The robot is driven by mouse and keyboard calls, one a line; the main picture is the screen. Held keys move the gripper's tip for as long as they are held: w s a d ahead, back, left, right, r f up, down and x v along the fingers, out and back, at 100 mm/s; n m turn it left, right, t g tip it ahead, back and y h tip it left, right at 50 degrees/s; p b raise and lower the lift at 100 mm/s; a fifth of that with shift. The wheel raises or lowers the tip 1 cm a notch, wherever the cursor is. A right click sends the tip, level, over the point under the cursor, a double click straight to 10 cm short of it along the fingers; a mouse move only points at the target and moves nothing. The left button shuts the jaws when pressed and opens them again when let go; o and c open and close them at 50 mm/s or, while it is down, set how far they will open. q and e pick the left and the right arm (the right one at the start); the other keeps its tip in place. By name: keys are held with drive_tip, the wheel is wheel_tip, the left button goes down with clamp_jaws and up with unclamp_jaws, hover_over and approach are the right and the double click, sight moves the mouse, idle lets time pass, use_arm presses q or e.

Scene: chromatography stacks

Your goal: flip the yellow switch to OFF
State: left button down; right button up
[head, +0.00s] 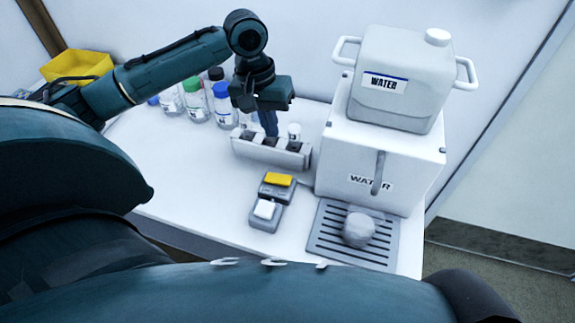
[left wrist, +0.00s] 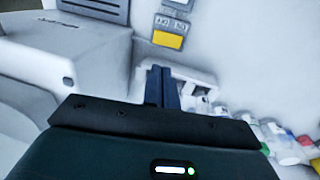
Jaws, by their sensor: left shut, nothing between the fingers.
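The yellow switch (head: 278,179) sits on a small grey switch box (head: 284,193) on the white bench, left of the water dispenser. It also shows in the left wrist view (left wrist: 168,40). I cannot tell which way it is set. A white switch (head: 264,209) is in front of it. My left gripper (head: 269,130) is shut and empty, pointing down over the rack behind the switch box, apart from the switch. Its closed fingers show in the left wrist view (left wrist: 162,88). My right gripper is not in view.
A white rack (head: 270,153) with vials stands behind the switch box. Several capped bottles (head: 223,106) are at the back left. A water dispenser (head: 385,160) and slotted drip tray (head: 330,240) stand to the right. A yellow bin (head: 78,65) is far left. Bench left of the switches is clear.

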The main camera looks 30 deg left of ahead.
use_arm(q)
drive_tip(key=shift+f, duration=0.1)
drive_tip(key=f, duration=0.4)
drive_tip(key=d+f, duration=0.1)
drive_tip(key=f, duration=0.4)
drive_tip(key=d+f, duration=0.1)
drive_tip(key=f, duration=0.3)
drive_tip(key=shift+w+d+f, duration=0.2)
drive_tip(key=shift+w+f, duration=0.05)
drive_tip(key=shift+w, duration=0.1)
